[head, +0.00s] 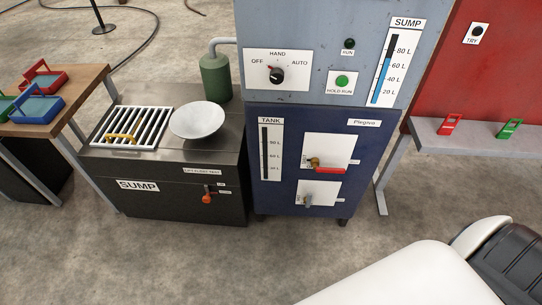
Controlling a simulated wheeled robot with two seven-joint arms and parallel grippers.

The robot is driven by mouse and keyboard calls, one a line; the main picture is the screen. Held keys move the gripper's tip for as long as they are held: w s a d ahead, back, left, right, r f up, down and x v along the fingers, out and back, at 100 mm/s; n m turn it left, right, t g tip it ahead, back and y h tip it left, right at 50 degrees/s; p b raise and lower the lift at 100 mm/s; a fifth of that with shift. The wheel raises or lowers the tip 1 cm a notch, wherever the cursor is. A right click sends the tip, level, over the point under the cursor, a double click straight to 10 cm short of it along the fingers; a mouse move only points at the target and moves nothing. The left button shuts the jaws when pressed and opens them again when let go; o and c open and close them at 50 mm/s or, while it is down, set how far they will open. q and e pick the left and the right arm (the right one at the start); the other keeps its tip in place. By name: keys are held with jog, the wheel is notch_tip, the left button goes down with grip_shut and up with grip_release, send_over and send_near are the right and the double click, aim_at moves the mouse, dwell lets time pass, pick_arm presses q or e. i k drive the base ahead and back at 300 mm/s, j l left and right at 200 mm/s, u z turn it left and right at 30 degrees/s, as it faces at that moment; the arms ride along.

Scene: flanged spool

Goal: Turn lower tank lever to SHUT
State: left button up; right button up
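The blue tank cabinet (270,200) stands in the middle of the head view, with a TANK gauge on its left side. Its lower lever (309,200) is a small grey-blue handle on a white plate (328,187). The handle looks roughly upright; the plate's small labels are too small to read. The upper lever (329,170) has a red handle lying horizontally to the right from a brass valve body (314,162). Neither of my grippers is visible; only a white and black part of my own body shows at lower right, apart from the cabinet.
Above the cabinet is a grey panel with a HAND knob (276,76) and a green HOLD RUN button (342,81). A black SUMP box (160,190) with a dish (197,120) stands left. A grey bench (470,142) stands right. The floor in front is clear.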

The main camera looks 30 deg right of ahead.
aim_at(307, 201)
jog(key=z, duration=1.25)
